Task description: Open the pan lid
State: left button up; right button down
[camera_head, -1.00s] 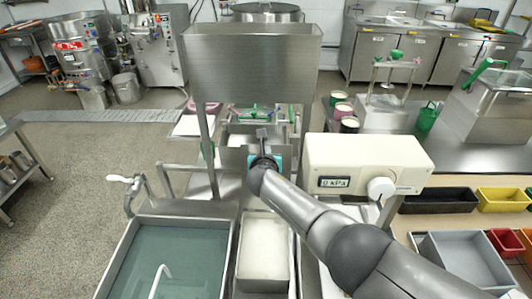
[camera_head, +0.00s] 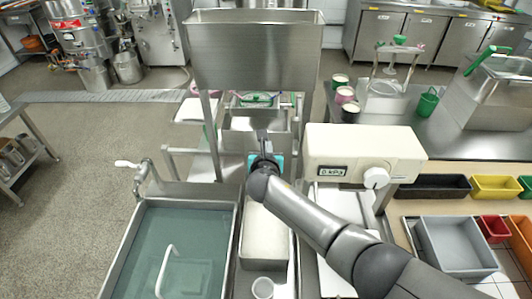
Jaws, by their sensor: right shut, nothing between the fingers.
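My right gripper (camera_head: 262,137) is shut and empty. It points away from me, in front of a steel box-shaped pan (camera_head: 240,122) under the tall steel hopper (camera_head: 253,52). I cannot tell whether the fingertips touch that pan. A green-handled item (camera_head: 257,99) lies just behind it. At the lower left, a steel tank (camera_head: 232,222) holds a flat teal surface with a white bent handle (camera_head: 165,270). I cannot tell for sure which of these is the pan lid. My left gripper is not in view.
Coloured bins (camera_head: 495,187) stand at the right.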

jog(key=p+v, duration=0.2)
jog(key=v, duration=0.6)
jog(key=shift+s, duration=0.4)
jog(key=shift+r, duration=0.1)
